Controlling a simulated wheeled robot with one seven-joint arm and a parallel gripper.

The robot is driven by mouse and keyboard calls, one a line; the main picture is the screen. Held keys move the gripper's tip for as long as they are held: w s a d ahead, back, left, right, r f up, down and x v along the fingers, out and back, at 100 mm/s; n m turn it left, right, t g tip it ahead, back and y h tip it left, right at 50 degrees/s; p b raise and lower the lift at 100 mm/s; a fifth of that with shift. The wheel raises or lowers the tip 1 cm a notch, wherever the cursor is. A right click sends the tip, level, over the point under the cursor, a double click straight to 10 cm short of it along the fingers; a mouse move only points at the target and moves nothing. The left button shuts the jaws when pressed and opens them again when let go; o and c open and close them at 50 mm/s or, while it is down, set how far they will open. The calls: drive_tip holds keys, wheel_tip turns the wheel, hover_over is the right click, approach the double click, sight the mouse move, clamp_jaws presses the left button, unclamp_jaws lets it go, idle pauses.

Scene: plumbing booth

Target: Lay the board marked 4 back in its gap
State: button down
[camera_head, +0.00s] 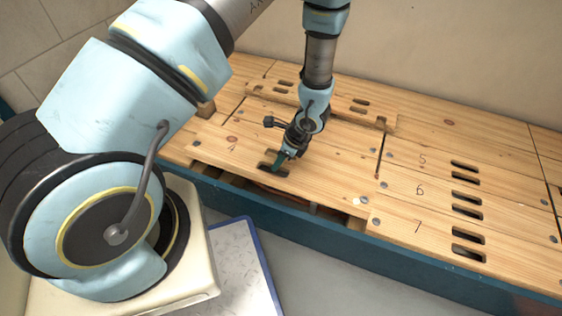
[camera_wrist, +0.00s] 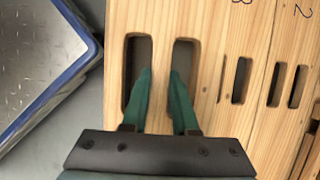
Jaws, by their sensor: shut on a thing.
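The board marked 4 (camera_head: 325,188) is a pale wooden plank with two hand slots. In the head view it lies at the front of the left section, and a dark gap (camera_head: 208,171) shows below its front edge. My gripper (camera_head: 280,162) has its green fingers in the two slots. In the wrist view the fingers (camera_wrist: 158,90) straddle the wood strip between the slots of the board (camera_wrist: 120,20) and are shut on it. The board looks a little raised above the gap; how far is hard to tell. Most of the gap is hidden under it.
Boards marked 5, 6 and 7 (camera_head: 400,228) lie flat at the right. Another slotted board (camera_head: 325,98) lies at the back left, seemingly on top of others. A blue front edge (camera_head: 400,262) borders the deck.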

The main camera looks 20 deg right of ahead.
sight(288, 166)
drive_tip(key=shift+f+b, duration=2)
drive_tip(key=shift+f, duration=0.6)
drive_tip(key=shift+f+b, duration=1.65)
drive_tip(key=shift+f, duration=0.15)
drive_tip(key=c, duration=0.6)
unclamp_jaws()
drive_tip(key=p+v, duration=0.4)
drive_tip(key=v, duration=0.6)
drive_tip(key=shift+s+d+r, duration=0.1)
drive_tip(key=shift+r, duration=0.25)
drive_tip(key=w+a+r+n+g, duration=0.1)
drive_tip(key=w+a+r+n, duration=0.55)
drive_tip(key=r, duration=0.25)
drive_tip(key=s+a+r+n+h, duration=0.3)
drive_tip(key=a+r+n, duration=1.55)
drive_tip(key=a, duration=0.35)
wheel_tip(288, 166, up, 35)
drive_tip(key=p, duration=3.6)
drive_tip(key=shift+w+r, duration=0.15)
drive_tip(key=shift+w, duration=0.1)
